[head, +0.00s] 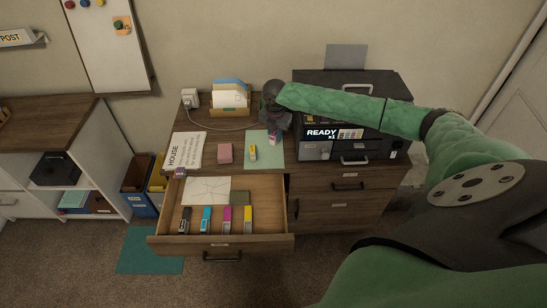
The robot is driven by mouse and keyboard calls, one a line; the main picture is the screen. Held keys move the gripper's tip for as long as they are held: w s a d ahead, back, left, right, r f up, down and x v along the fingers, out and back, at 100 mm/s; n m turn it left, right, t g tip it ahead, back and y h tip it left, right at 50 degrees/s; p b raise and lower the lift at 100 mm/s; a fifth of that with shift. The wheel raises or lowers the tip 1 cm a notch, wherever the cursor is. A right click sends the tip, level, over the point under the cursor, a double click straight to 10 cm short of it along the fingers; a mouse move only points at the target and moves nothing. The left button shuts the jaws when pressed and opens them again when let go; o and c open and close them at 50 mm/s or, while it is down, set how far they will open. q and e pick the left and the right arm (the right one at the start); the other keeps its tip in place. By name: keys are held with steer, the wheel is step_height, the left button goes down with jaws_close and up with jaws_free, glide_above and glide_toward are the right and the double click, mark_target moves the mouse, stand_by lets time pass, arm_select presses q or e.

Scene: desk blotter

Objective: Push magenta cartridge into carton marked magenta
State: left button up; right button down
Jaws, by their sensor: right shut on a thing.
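My right gripper (273,118) hangs over the right edge of the green blotter (264,161). It is shut on a small magenta-and-white thing (274,138) that looks like the magenta cartridge. The gripper covers its upper part, and I cannot tell whether a carton is around it. A slim magenta piece (227,219) lies in the open drawer (264,207) between a cyan one (206,220) and a yellow one (248,219), with a black one (185,220) at the left. No marking is legible on them. My left gripper is out of view.
A yellow-and-white piece (253,153) stands on the blotter, left of my gripper. A pink block (225,153) and a small purple-and-white box (180,172) are on the desk. The printer (382,148) is close on the right, and a letter holder (230,102) stands behind.

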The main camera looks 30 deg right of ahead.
mark_target(273, 157)
steer(key=n, duration=0.3)
steer(key=shift+w+a+n, duration=0.2)
steer(key=shift+n, duration=0.2)
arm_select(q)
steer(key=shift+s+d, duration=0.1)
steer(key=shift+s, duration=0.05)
arm_select(e)
steer(key=shift+n, duration=1.1)
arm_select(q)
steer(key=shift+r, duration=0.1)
arm_select(e)
steer(key=shift+f, duration=0.1)
